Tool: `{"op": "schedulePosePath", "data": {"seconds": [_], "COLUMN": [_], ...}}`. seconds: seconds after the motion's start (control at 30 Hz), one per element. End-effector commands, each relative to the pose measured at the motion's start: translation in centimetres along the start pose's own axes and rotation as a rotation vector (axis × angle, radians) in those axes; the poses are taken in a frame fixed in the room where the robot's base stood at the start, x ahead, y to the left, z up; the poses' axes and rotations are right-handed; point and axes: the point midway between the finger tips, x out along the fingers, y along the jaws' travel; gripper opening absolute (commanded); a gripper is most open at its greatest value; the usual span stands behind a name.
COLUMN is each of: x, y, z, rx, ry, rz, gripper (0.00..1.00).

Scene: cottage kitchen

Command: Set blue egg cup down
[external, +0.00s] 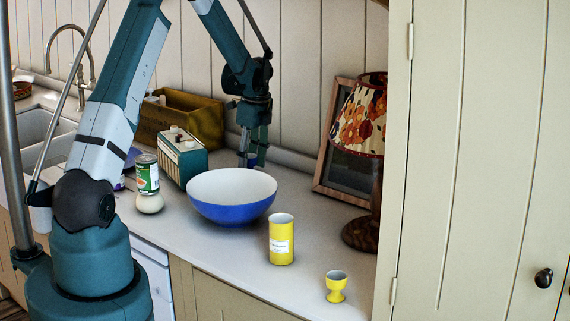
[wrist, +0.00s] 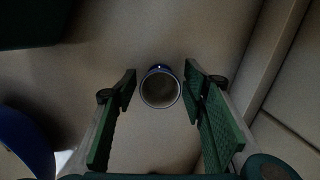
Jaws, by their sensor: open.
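The blue egg cup (wrist: 160,90) shows from above in the wrist view, with a pale round mouth and a dark blue outside. It appears upright on the counter. My gripper (wrist: 160,84) is open, with one green-padded finger on each side of the cup and a visible gap to both. In the external view my gripper (external: 250,158) points down at the back of the counter, behind the large blue bowl. The cup is small and mostly hidden there by the fingers.
The blue bowl (external: 231,212) stands in front of my gripper, a green radio (external: 184,163) and wooden box (external: 196,118) to the left. A picture frame (external: 328,170) and lamp (external: 362,125) stand right. A yellow tin (external: 281,246) and yellow egg cup (external: 336,291) are nearer the front.

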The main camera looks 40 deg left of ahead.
Motion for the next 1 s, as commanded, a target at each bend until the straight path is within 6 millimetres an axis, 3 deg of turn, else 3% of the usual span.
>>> {"op": "schedulePosePath", "data": {"seconds": [0.37,1.0], "x": [-1.6,-10.7], "y": [0.0,0.0], "z": [0.0,0.0], "rx": [0.0,0.0], "ry": [0.0,0.0], "rz": [0.0,0.0], "gripper": [0.42,0.42]}}
